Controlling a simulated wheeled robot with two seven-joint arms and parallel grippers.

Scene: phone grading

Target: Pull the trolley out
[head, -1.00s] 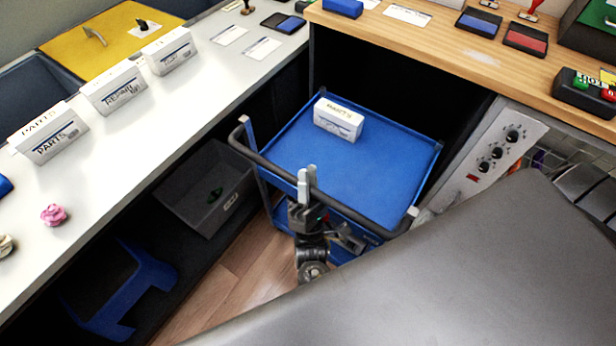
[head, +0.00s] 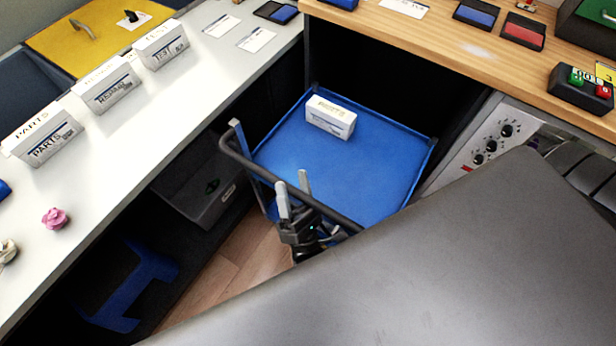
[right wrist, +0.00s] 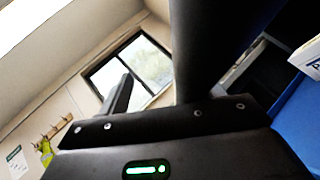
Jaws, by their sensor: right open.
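The blue trolley (head: 350,170) stands in the corner between the white counter and the wooden-topped counter. A dark handle bar (head: 263,178) runs along its near side. A white box (head: 330,117) sits on its top tray. My right gripper (head: 293,187) is open at the bar, with its fingertips pointing up and one on each side of the bar, as far as I can tell. In the right wrist view a thick dark bar (right wrist: 212,45) lies close by, and a bit of the blue tray (right wrist: 300,115) shows at the right. The trolley's near right corner is hidden. My left gripper is not in view.
The white counter (head: 130,130) runs along the left with label boxes. Under it are a grey bin (head: 195,200) and a blue step stool (head: 130,290). The wooden counter (head: 440,40) and a knob panel (head: 495,135) stand right. Wooden floor (head: 235,265) is free before the trolley.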

